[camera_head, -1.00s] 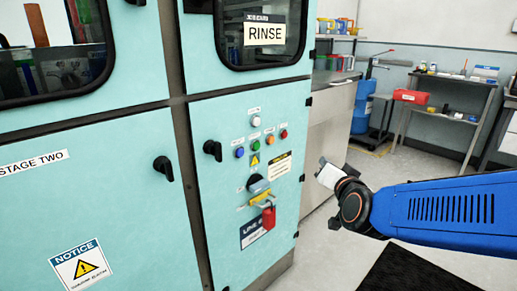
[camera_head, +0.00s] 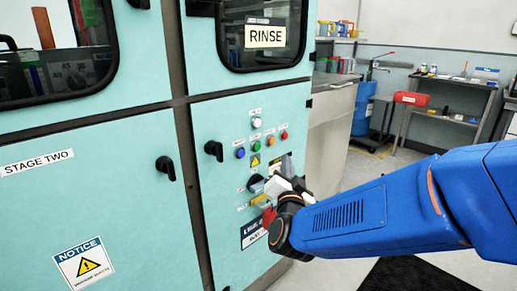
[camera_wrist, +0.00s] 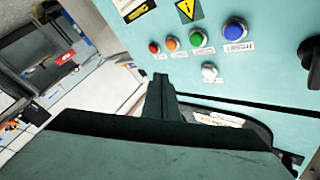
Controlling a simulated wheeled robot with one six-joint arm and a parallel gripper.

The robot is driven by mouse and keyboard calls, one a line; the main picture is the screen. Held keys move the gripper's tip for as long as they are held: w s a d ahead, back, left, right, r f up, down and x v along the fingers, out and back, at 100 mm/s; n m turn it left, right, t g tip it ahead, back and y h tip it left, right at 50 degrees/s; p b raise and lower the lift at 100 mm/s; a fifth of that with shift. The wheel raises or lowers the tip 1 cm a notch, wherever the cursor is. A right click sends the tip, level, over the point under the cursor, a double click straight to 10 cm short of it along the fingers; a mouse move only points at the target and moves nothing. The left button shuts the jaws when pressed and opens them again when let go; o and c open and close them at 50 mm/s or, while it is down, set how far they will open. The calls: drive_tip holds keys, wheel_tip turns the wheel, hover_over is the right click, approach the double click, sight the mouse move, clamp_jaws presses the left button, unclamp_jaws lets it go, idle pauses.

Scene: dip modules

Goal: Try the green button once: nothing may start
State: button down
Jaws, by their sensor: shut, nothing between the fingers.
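The green button (camera_head: 256,147) sits on the teal panel in a row between the blue button (camera_head: 240,153) and the orange button (camera_head: 270,140). It also shows in the wrist view (camera_wrist: 197,39), where the panel appears turned over. My gripper (camera_head: 287,163) is shut and empty, with its dark fingers in front of the panel, below and to the right of the green button. In the wrist view the fingertips (camera_wrist: 160,82) appear apart from the buttons. The gap to the panel is hard to judge.
A red button (camera_head: 284,135) and a white button (camera_head: 256,122) are close by. A rotary switch (camera_head: 256,184) with a yellow hasp (camera_head: 261,201) and red padlock (camera_head: 268,216) lies below, partly behind my gripper. A black handle (camera_head: 214,150) stands out at left.

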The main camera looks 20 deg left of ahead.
drive_tip(key=w+a, duration=0.3)
drive_tip(key=a, duration=0.5)
drive_tip(key=shift+w, duration=0.2)
drive_tip(key=shift+a, duration=0.15)
idle(2.0)
drive_tip(key=shift+w+a, duration=0.15)
drive_tip(key=shift+a, duration=0.15)
drive_tip(key=shift+w+a, duration=0.15)
drive_tip(key=shift+a, duration=0.25)
idle(0.9)
drive_tip(key=shift+d, duration=0.1)
drive_tip(key=shift+s+d, duration=0.3)
drive_tip(key=shift+d, duration=0.35)
drive_tip(key=shift+s+d, duration=0.35)
drive_tip(key=shift+d, duration=0.45)
drive_tip(key=shift+s+d, duration=0.3)
drive_tip(key=shift+d, duration=0.45)
drive_tip(key=shift+s+d, duration=0.35)
drive_tip(key=shift+d, duration=0.45)
